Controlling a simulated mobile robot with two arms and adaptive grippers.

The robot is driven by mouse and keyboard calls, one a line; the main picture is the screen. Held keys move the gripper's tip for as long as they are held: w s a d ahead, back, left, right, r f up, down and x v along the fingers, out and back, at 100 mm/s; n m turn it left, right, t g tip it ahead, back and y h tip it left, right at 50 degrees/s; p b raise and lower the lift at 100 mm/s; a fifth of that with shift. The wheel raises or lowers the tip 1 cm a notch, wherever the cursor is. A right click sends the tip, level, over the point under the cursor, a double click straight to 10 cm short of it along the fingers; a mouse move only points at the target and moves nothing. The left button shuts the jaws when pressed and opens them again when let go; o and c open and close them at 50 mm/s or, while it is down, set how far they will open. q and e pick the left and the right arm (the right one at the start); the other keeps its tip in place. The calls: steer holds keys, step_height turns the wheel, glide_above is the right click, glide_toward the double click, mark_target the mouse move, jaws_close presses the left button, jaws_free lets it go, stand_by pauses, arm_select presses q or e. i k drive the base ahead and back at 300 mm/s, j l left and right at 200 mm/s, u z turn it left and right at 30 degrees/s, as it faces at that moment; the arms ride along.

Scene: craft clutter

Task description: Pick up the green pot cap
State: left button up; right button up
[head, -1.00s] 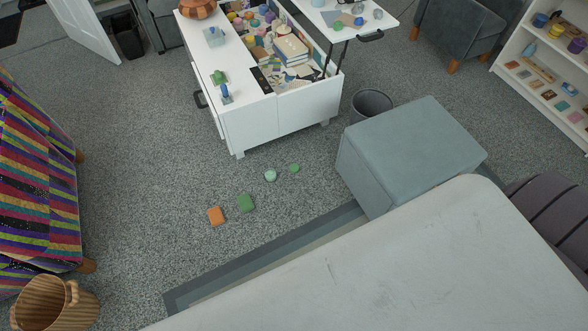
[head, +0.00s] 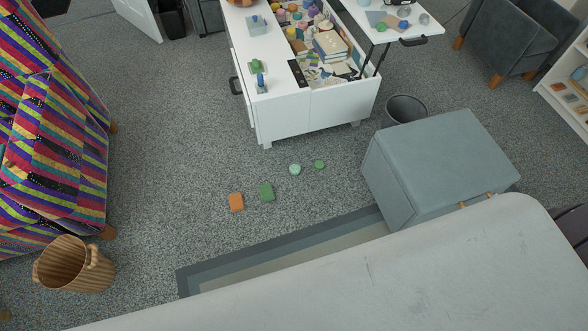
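A small round green piece (head: 320,165) lies on the grey carpet in front of the white cabinet; it may be the green pot cap, but it is too small to be sure. A pale green round piece (head: 295,169) lies just left of it. A green block (head: 267,192) and an orange block (head: 237,202) lie nearer, to the left. Neither of my grippers is in view.
A white cabinet (head: 290,118) full of craft clutter stands behind the pieces. A grey-blue ottoman (head: 440,160) and a dark bin (head: 406,108) are at right. A large white surface (head: 400,270) fills the front. A wicker basket (head: 75,270) stands left. The left-middle carpet is clear.

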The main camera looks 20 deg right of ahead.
mark_target(318, 164)
steer(key=i, duration=0.25)
steer(key=i+z, duration=0.4)
steer(key=i+j+z, duration=0.25)
steer(key=i+z, duration=0.2)
steer(key=i, duration=0.15)
